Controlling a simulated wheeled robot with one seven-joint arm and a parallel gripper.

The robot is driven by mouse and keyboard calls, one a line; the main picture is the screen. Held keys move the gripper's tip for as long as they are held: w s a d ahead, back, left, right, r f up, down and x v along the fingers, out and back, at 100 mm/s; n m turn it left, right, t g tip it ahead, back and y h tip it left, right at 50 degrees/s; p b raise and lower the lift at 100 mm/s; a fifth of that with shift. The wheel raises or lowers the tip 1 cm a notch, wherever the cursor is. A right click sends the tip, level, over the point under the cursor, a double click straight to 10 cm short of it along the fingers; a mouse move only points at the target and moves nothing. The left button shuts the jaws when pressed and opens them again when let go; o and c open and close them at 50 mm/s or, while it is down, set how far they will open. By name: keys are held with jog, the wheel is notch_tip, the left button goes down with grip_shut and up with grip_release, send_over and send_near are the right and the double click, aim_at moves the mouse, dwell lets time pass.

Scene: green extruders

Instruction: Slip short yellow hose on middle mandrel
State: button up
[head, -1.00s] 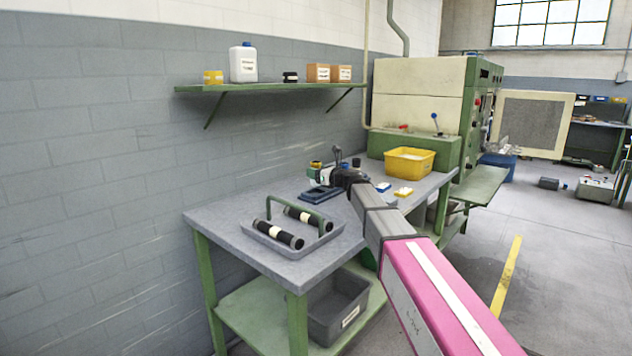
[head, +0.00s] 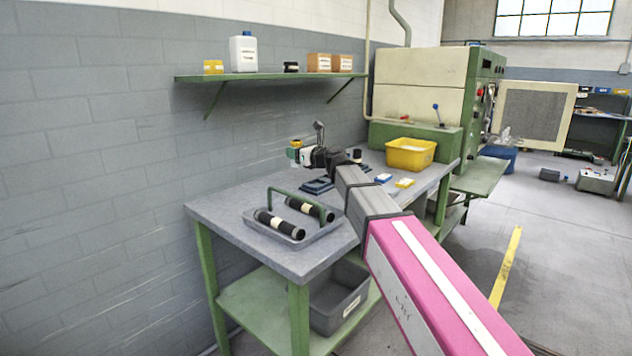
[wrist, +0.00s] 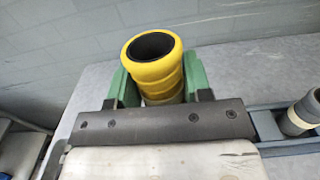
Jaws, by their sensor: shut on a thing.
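My gripper (wrist: 157,88) has green fingers shut on the short yellow hose (wrist: 152,68). The hose stands roughly upright between the fingers, its dark open end facing the wrist camera. In the head view my gripper (head: 295,155) is small, above the back edge of the bench near the wall. The dark blue base (head: 318,186) lies on the bench below and right of it. A dark upright piece (head: 357,156) shows behind my arm. In the wrist view a pale, dark-ended cylinder (wrist: 300,114) stands on a blue frame at right. I cannot make out the middle mandrel.
A grey tray (head: 252,222) with two black rollers and a green handle sits at the bench front. The wall shelf (head: 260,76) is above.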

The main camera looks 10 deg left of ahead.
jog(key=w+d+f, duration=0.1)
jog(key=w+f, duration=0.1)
jog(key=w, duration=0.1)
jog(key=w+d+f, duration=0.2)
jog(key=w, duration=0.1)
jog(key=w+d+f, duration=0.2)
jog(key=w+f, duration=0.1)
jog(key=shift+w+d, duration=0.25)
jog(key=shift+w, duration=0.15)
jog(key=shift+f, duration=1.95)
jog(key=shift+f, duration=0.1)
jog(key=o, duration=1)
jog(key=shift+o, duration=0.2)
jog(key=shift+d, duration=0.1)
jog(key=v, duration=1.1)
jog(key=shift+s+d, duration=0.3)
jog(key=shift+s, duration=0.05)
jog(key=shift+d, duration=0.15)
